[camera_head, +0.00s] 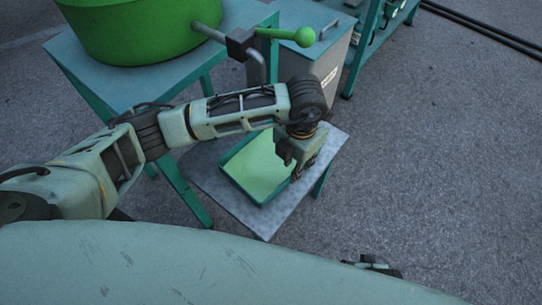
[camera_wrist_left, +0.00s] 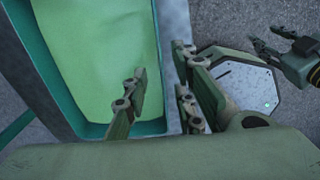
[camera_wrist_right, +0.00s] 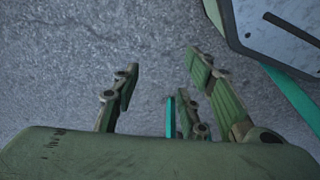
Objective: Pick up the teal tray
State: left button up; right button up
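The teal tray (camera_head: 257,165) has a light green inside and lies on a small grey metal table. It shows large in the left wrist view (camera_wrist_left: 100,50). My left gripper (camera_head: 298,170) is low at the tray's right side. In the left wrist view its fingers (camera_wrist_left: 162,88) are apart, one over the tray's inside and the others outside the right rim. Whether they touch the rim cannot be told. My right gripper (camera_wrist_right: 163,80) is open and empty over bare ground. It also shows at the upper right of the left wrist view (camera_wrist_left: 288,48).
The small grey table (camera_head: 218,197) stands on asphalt. Behind it are a larger teal table (camera_head: 110,80) with a green drum (camera_head: 135,30) and crank (camera_head: 285,34), and a grey bin (camera_head: 318,55). A teal rack (camera_head: 366,40) stands at the back. Open ground (camera_head: 440,150) lies to the right.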

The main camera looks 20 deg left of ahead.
pick_arm(q)
notch_tip(320, 180, down, 4)
jog(key=shift+f+b, duration=0.3)
jog(key=shift+f, duration=0.2)
pick_arm(e)
jog(key=shift+w+r, duration=0.25)
jog(key=shift+r, duration=0.35)
jog(key=shift+w+r, duration=0.2)
jog(key=shift+r, duration=0.35)
pick_arm(q)
jog(key=shift+c, duration=0.5)
grip_shut()
pick_arm(e)
jog(key=shift+a, duration=0.1)
